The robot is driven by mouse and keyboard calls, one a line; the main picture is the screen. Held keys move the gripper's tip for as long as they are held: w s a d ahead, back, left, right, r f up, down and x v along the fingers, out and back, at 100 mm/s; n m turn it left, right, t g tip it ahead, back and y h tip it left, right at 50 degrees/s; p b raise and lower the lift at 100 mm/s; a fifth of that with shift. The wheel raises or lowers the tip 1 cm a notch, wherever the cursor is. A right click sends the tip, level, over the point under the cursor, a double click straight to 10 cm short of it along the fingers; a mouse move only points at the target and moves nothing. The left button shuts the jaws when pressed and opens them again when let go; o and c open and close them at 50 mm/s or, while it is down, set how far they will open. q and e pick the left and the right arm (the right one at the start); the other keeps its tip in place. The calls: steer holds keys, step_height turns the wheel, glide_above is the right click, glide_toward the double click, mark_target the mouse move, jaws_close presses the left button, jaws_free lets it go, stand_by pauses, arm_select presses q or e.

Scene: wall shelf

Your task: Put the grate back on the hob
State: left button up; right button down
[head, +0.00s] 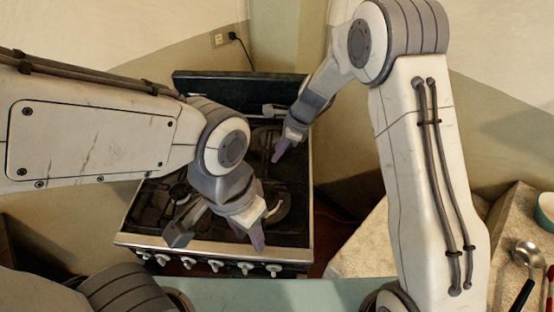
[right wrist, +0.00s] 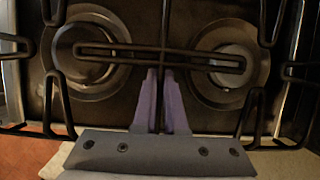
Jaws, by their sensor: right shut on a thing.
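The grate (right wrist: 164,30) is a dark metal frame of bars. In the right wrist view it spans two round burners (right wrist: 90,50), with a long looped bar across them. My right gripper (right wrist: 161,75) is shut on a bar at the grate's near middle. In the head view the right gripper (head: 280,153) is over the right rear of the hob (head: 140,240). I cannot tell whether the grate rests on the hob or hangs just above it. My left gripper (head: 217,243) is open and empty over the hob's front, and its arm hides part of the hob.
A row of knobs (head: 215,265) runs along the stove's front. A dark back panel (head: 240,86) stands behind the hob, below a wall socket (head: 219,38). A stone-like counter (head: 365,240) is at the right, with a ladle (head: 528,256) and a teal bowl (head: 545,206).

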steer(key=shift+f, duration=1.8)
steer(key=c, duration=1.4)
jaws_free()
steer(key=shift+f, duration=0.15)
steer(key=o, duration=0.4)
